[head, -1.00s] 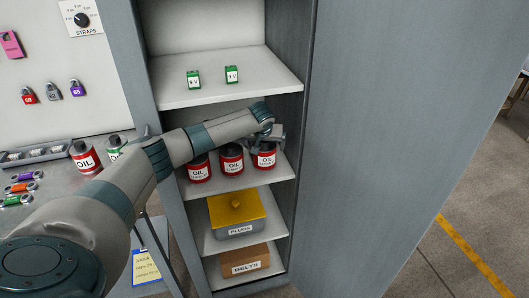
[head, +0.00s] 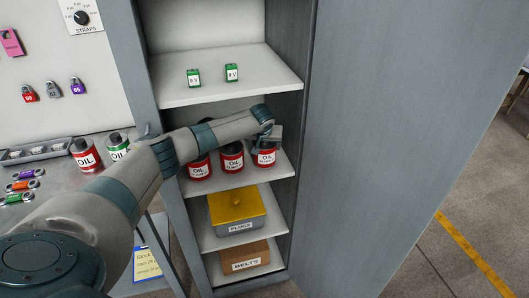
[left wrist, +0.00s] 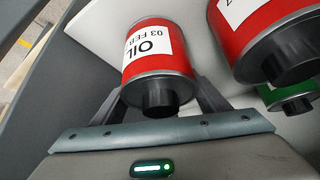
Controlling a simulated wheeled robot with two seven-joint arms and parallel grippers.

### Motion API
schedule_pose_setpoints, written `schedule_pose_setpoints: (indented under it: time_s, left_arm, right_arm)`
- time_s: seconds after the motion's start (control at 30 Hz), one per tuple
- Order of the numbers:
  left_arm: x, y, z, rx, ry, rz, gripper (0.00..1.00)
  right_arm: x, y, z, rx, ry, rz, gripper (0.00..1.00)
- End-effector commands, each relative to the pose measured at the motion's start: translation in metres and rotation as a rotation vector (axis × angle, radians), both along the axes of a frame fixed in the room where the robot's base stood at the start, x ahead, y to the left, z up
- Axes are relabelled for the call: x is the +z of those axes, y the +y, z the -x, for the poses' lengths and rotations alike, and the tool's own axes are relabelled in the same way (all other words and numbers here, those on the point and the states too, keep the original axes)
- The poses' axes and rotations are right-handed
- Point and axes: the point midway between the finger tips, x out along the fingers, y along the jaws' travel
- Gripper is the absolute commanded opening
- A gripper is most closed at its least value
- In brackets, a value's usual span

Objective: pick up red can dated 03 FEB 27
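A red oil can (head: 266,157) stands at the right end of a row of red cans on the cabinet's middle shelf. In the left wrist view this red can (left wrist: 158,75) shows a white label, upside down, reading OIL and 03 FEB; the rest is cut off. My left gripper (head: 268,139) reaches down over it. In the left wrist view the fingers of my left gripper (left wrist: 162,95) lie against both sides of the can, which still stands on the shelf. Two more red cans, the middle one (head: 232,157) and the left one (head: 200,170), stand beside it. My right gripper is out of view.
In the left wrist view a neighbouring red can (left wrist: 265,35) is close by, with a green can (left wrist: 290,101) beyond. Two 9V batteries (head: 232,73) stand on the shelf above. A grey bin with yellow lid (head: 238,207) sits below.

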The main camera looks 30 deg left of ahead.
Motion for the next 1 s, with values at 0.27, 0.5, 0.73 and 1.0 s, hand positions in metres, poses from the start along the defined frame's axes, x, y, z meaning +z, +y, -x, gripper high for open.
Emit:
schedule_pose_setpoints:
  time_s: [0.27, 0.5, 0.73, 1.0]
  left_arm:
    - [0.002, 0.0, -0.001, 0.0, -0.002, 0.0, 0.28]
    - [0.007, 0.0, -0.001, 0.001, -0.004, 0.001, 0.28]
    - [0.015, -0.004, 0.006, -0.002, -0.001, 0.001, 0.28]
    - [0.013, -0.019, 0.036, -0.003, -0.002, 0.0, 0.28]
  right_arm:
    - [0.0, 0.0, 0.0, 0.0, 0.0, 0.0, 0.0]
    - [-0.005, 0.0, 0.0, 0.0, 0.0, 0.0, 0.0]
    - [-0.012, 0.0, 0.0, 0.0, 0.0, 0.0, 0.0]
    - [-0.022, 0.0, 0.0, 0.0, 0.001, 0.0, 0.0]
